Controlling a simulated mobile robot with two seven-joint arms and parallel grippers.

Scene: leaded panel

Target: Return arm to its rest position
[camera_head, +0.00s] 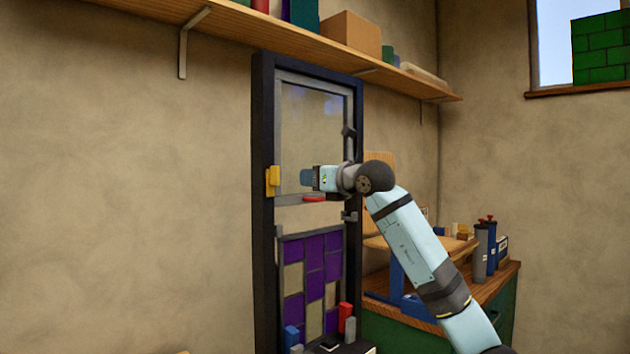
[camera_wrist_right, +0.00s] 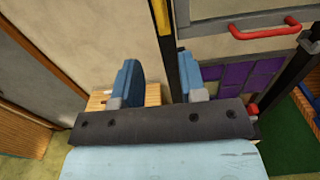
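My right arm reaches in from the lower right in the head view. Its gripper (camera_head: 308,178) is in front of the dark-framed leaded panel (camera_head: 263,220), near the height of a red handle (camera_head: 314,199). In the right wrist view the two blue fingers of the gripper (camera_wrist_right: 160,85) stand apart with nothing held between them. A dark post of the frame (camera_wrist_right: 186,50) shows beyond the right finger, and the red handle (camera_wrist_right: 264,28) is at the upper right. The panel's lower part has purple and pale panes (camera_head: 313,265). My left gripper is not in view.
A yellow piece (camera_head: 273,181) sits on the frame's left post. A wooden shelf (camera_head: 240,28) with boxes runs above. A green bench with a wooden top (camera_head: 495,284) holds dark cylinders (camera_head: 480,252) at the right. The wall area left of the frame is clear.

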